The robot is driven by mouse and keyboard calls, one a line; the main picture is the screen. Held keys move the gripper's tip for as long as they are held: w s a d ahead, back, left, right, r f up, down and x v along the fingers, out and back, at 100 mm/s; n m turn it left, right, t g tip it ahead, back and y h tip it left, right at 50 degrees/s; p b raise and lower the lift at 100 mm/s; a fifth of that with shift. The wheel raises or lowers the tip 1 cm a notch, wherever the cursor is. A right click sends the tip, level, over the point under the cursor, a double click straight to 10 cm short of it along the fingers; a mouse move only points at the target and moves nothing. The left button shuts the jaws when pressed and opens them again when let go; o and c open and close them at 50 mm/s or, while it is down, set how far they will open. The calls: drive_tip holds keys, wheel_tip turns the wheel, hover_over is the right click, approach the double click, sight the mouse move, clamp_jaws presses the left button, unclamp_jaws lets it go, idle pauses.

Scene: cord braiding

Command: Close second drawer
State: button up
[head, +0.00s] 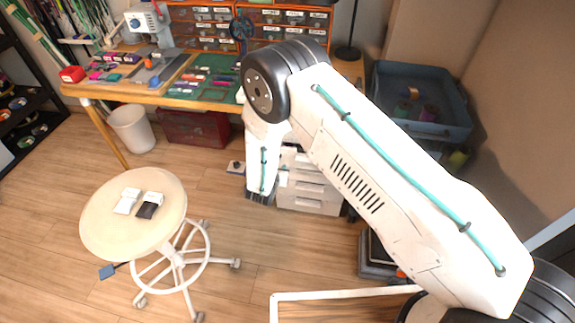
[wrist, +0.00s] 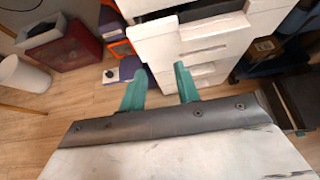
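A white drawer cabinet (head: 312,193) stands on the floor under the workbench, partly hidden behind my arm. In the wrist view, a white drawer front (wrist: 195,40) with a slot-like handle sticks out beyond the lower drawer fronts (wrist: 202,78). I cannot tell for sure which drawer it is by count. My gripper (wrist: 160,68) has two teal fingers spread apart with nothing between them. It is in front of the cabinet near the protruding drawer front; I cannot tell whether it touches. In the head view my gripper (head: 262,197) points down at the cabinet's left side.
A round stool (head: 100,226) with small items on its seat stands at left. A red bin (head: 195,128) and a white bucket (head: 131,128) sit under the bench. A blue-grey bin (head: 405,103) is right of the cabinet. The floor between stool and cabinet is mostly clear.

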drive_tip(key=s+d+f+m+g+h, duration=0.1)
drive_tip(key=s+d+f+m+g, duration=0.15)
drive_tip(key=d+f, duration=0.4)
drive_tip(key=s+d+f+m+g+h, duration=0.2)
drive_tip(key=s+d+f+g, duration=0.2)
drive_tip(key=d+f, duration=0.3)
drive_tip(key=s+f+m+g+y, duration=0.5)
drive_tip(key=s+f+g+y, duration=0.1)
drive_tip(key=s+f, duration=0.45)
drive_tip(key=w+a+r+m+t+y, duration=0.1)
drive_tip(key=w+a+m+t+y, duration=0.2)
drive_tip(key=w+a+t+y, duration=0.25)
drive_tip(key=w+d+r+t+h, duration=0.1)
drive_tip(key=w+d+r+t, duration=0.3)
drive_tip(key=w+r+t, duration=0.25)
drive_tip(key=w+d+r+t+h, duration=0.2)
drive_tip(key=w+d+r+t, duration=0.2)
drive_tip(key=w+r+t, duration=0.3)
drive_tip(key=w+a+r, duration=0.1)
drive_tip(key=w, duration=0.5)
drive_tip(key=shift+w+a+r+m+y, duration=0.15)
drive_tip(key=shift+a+m+y, duration=0.05)
drive_tip(key=shift+m+y, duration=0.15)
